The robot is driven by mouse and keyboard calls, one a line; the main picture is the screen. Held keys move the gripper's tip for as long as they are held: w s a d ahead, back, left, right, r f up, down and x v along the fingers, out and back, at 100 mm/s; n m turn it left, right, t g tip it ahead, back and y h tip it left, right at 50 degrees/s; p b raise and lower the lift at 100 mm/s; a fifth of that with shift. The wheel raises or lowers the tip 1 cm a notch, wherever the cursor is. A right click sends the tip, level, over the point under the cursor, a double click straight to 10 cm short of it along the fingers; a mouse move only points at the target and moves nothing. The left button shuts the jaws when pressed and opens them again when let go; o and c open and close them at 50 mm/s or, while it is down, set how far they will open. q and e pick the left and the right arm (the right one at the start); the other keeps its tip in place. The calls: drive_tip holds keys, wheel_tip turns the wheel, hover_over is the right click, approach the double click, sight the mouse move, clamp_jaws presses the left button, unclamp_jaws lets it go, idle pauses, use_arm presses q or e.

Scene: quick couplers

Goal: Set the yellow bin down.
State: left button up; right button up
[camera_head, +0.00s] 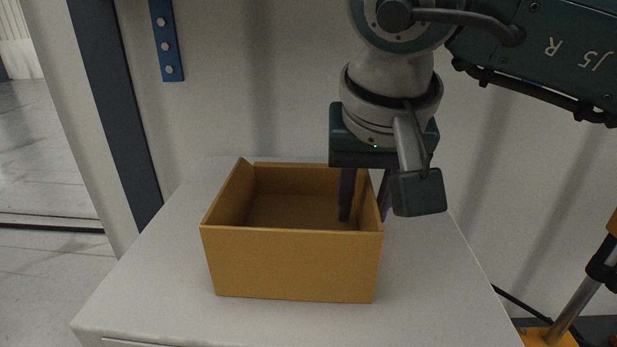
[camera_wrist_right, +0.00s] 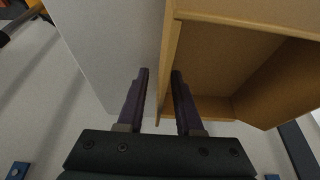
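The yellow bin (camera_head: 290,265), an empty open-topped box, stands upright and appears to rest on the pale tabletop (camera_head: 140,290). My right gripper (camera_head: 364,218) points down at the bin's right wall. One finger is inside the bin and the other is outside. In the right wrist view the bin (camera_wrist_right: 215,65) shows its wall between the two fingers of the gripper (camera_wrist_right: 160,72). A gap shows between the wall and the outer finger, so the gripper is open around the wall. My left gripper is not in view.
The tabletop is bare on the left, front and right of the bin. A pale wall (camera_head: 270,80) rises behind it, with a dark upright post (camera_head: 115,110) at the left. A yellow-based stand (camera_head: 550,335) is on the floor at the lower right.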

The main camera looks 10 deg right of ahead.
sight(369, 179)
drive_tip(key=shift+r, duration=0.3)
drive_tip(key=b+v, duration=0.2)
drive_tip(key=v, duration=0.4)
drive_tip(key=shift+s+a+r, duration=0.1)
drive_tip(key=shift+s+r, duration=0.05)
drive_tip(key=shift+r, duration=0.05)
drive_tip(key=shift+s+r, duration=0.15)
drive_tip(key=shift+r, duration=0.2)
